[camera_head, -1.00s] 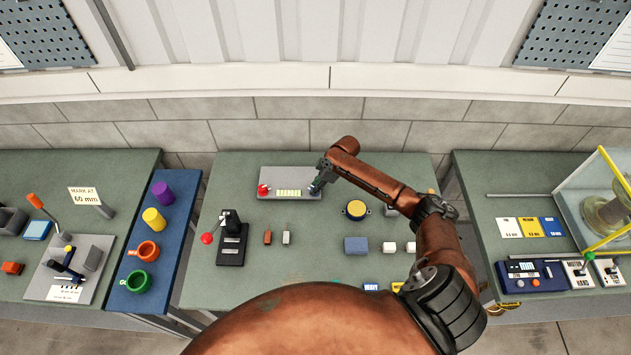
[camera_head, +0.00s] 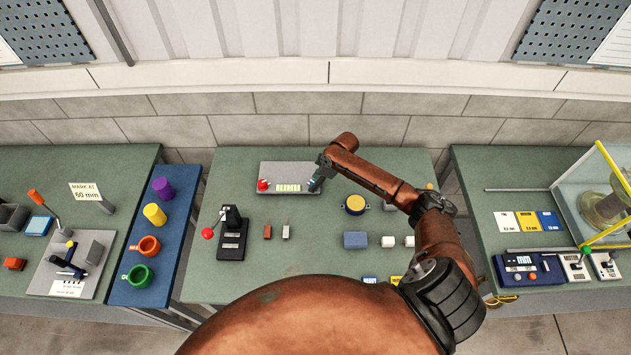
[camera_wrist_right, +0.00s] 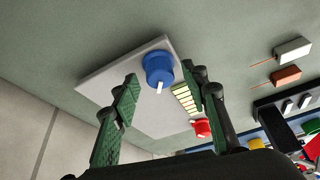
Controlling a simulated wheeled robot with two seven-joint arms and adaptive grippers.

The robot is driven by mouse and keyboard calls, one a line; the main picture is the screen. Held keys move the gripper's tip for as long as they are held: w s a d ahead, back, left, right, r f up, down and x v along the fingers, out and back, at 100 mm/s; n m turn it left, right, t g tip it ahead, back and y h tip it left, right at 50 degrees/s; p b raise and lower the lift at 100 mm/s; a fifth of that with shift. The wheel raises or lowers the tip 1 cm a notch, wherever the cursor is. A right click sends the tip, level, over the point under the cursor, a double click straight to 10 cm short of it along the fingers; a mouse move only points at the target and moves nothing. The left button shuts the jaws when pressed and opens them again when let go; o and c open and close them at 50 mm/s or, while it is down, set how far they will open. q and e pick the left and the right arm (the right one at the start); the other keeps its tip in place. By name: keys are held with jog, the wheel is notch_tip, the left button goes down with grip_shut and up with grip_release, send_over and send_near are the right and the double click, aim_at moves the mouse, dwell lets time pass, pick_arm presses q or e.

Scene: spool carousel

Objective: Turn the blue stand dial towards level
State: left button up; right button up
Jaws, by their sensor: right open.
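The blue dial (camera_wrist_right: 158,68), with a white pointer mark, stands on a light grey plate (camera_wrist_right: 95,86) in the right wrist view. The plate (camera_head: 270,170) also shows on the middle table in the head view, where my gripper covers most of the dial. My right gripper (camera_wrist_right: 158,100) is open and empty. In the wrist view the dial appears between and beyond its fingertips, nearer the right finger; I cannot tell whether they touch. The plate also bears a lit yellow-green bar display (camera_head: 289,188) and a red knob (camera_head: 263,185). My left gripper is out of view.
A black lever stand with a red ball (camera_head: 208,233), two small blocks (camera_head: 267,231), a yellow round button (camera_head: 355,204) and a blue-grey block (camera_head: 355,239) stand in front of the plate. Bare table lies around the plate. A wall rises behind.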

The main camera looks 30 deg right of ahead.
jog(key=v, duration=1.2)
jog(key=shift+d, duration=0.15)
